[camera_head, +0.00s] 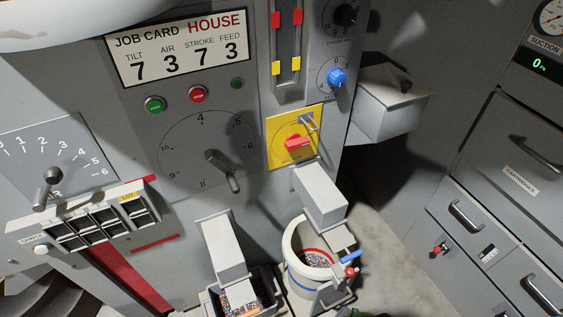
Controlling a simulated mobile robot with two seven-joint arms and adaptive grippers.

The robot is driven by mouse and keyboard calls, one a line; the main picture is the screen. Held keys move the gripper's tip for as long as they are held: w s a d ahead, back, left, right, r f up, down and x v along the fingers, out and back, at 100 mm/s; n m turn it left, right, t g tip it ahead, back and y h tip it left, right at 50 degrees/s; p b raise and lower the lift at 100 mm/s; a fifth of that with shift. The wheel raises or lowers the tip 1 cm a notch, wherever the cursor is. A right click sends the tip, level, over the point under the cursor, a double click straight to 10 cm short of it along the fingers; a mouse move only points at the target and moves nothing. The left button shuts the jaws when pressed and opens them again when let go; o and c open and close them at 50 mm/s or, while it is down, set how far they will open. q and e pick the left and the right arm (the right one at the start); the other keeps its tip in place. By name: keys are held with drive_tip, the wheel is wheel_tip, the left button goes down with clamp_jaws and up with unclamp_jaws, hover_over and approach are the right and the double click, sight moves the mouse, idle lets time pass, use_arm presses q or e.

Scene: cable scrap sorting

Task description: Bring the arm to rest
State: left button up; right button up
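Neither of my grippers shows in the head view, so I cannot see whether they are open or shut. A pale rounded shape (90,12) cuts across the top left corner; I cannot tell what it is. The grey machine panel (120,115) carries a job card (178,47) reading HOUSE, with tilt 7, air 3, stroke 7 and feed 3. Below the card are a large dial with a grey handle (222,171), a green button (155,104) and a red stop button (198,94). A red rotary switch (298,143) sits on a yellow plate.
Two grey chutes (226,250) (320,195) stick out low on the machine. Under them are a dark bin (275,300) and a white bucket (300,236), both holding scrap. Grey drawers (510,210) stand at right. Bare floor (400,285) shows between.

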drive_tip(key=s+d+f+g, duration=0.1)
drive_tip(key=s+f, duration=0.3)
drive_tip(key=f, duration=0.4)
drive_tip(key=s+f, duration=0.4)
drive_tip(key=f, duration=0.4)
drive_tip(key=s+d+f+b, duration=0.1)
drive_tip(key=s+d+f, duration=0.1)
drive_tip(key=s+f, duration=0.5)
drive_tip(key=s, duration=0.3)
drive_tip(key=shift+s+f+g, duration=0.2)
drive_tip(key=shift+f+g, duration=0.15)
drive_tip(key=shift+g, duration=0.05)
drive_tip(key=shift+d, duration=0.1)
